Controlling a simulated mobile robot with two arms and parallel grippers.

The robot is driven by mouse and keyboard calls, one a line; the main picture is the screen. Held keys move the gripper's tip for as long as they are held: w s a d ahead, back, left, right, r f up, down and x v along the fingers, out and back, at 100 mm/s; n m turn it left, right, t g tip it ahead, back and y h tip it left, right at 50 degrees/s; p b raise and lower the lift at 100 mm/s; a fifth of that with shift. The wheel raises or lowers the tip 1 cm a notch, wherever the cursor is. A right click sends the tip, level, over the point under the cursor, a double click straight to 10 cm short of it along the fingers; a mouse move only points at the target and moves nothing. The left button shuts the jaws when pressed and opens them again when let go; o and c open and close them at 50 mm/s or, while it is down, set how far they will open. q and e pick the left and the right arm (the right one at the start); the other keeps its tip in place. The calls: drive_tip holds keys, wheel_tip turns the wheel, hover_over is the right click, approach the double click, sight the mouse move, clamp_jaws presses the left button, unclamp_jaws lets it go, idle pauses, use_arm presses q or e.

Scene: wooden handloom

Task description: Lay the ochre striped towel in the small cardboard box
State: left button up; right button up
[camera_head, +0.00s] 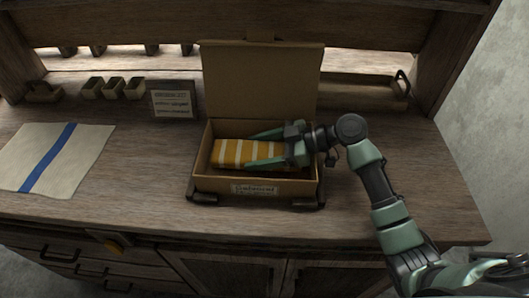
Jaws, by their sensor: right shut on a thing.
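The ochre striped towel (232,153), folded and with pale stripes, is inside the small cardboard box (258,188), over its left and middle part. The box stands on the wooden counter with its lid (262,85) raised at the back and a label on its front. My right gripper (250,149) reaches into the box from the right, with its two green fingers on either side of the towel, shut on it. The gripper and wrist hide the right end of the towel. I cannot tell whether the towel touches the box floor. My left gripper is not in view.
A white cloth with a blue stripe (52,158) lies flat at the left. A small sign (173,103) stands left of the lid, with small wooden bins (113,88) further left. A wooden tray (368,90) is at the back right. The counter between cloth and box is clear.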

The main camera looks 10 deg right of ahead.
drive_tip(key=shift+s+a+f, duration=0.1)
drive_tip(key=shift+s+f, duration=0.1)
drive_tip(key=shift+f, duration=0.35)
drive_tip(key=shift+s+f, duration=0.2)
drive_tip(key=shift+f, duration=0.35)
drive_tip(key=o, duration=1.5)
drive_tip(key=shift+a+f, duration=0.1)
drive_tip(key=v, duration=0.2)
drive_tip(key=r+v, duration=0.1)
drive_tip(key=v, duration=0.2)
drive_tip(key=p+v, duration=0.1)
drive_tip(key=v, duration=0.2)
drive_tip(key=shift+w+a+r, duration=0.15)
drive_tip(key=shift+w, duration=0.25)
drive_tip(key=shift+s+d+r, duration=0.1)
drive_tip(key=shift+d+r, duration=0.1)
drive_tip(key=shift+r, duration=0.1)
drive_tip(key=shift+r, duration=0.1)
